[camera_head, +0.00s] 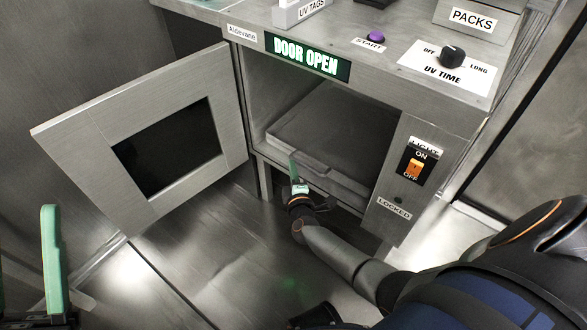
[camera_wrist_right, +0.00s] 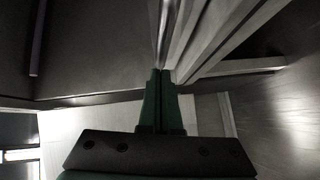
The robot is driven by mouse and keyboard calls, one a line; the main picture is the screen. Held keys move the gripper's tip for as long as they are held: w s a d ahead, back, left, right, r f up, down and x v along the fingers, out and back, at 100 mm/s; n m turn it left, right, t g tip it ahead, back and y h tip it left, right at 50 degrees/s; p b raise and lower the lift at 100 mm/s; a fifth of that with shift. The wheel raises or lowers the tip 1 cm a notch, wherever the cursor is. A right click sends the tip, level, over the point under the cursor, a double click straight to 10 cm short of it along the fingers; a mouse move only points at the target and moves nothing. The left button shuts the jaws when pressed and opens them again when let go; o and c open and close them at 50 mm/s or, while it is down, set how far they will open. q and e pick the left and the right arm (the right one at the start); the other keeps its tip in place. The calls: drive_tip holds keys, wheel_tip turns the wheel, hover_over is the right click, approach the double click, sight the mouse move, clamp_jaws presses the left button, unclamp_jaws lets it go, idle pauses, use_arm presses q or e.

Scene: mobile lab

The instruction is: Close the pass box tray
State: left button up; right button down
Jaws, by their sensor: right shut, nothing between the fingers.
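The pass box is a steel cabinet whose sign (camera_head: 307,55) reads DOOR OPEN. Its door (camera_head: 90,115), with a dark window, is swung wide to the left. The flat grey tray (camera_head: 335,130) lies inside the opening, with its front edge near the sill. My right gripper (camera_head: 293,160) is at the tray's front edge, left of the opening's middle; I cannot tell whether it touches. Its green fingers are together and empty, also in the right wrist view (camera_wrist_right: 161,75). My left gripper (camera_head: 26,265) is at the lower left, away from the box, its fingers apart.
The top of the box carries a purple START button (camera_head: 376,38), a UV TIME knob (camera_head: 452,56), a UV TAGS holder (camera_head: 300,12) and a PACKS box (camera_head: 470,18). An orange switch (camera_head: 413,169) is right of the opening. The floor in front is clear.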

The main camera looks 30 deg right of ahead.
drive_tip(key=d, duration=0.1)
drive_tip(key=w+d, duration=0.1)
drive_tip(key=d, duration=0.1)
drive_tip(key=w+d, duration=0.1)
drive_tip(key=d, duration=0.1)
drive_tip(key=shift+p, duration=0.4)
drive_tip(key=shift+a, duration=0.15)
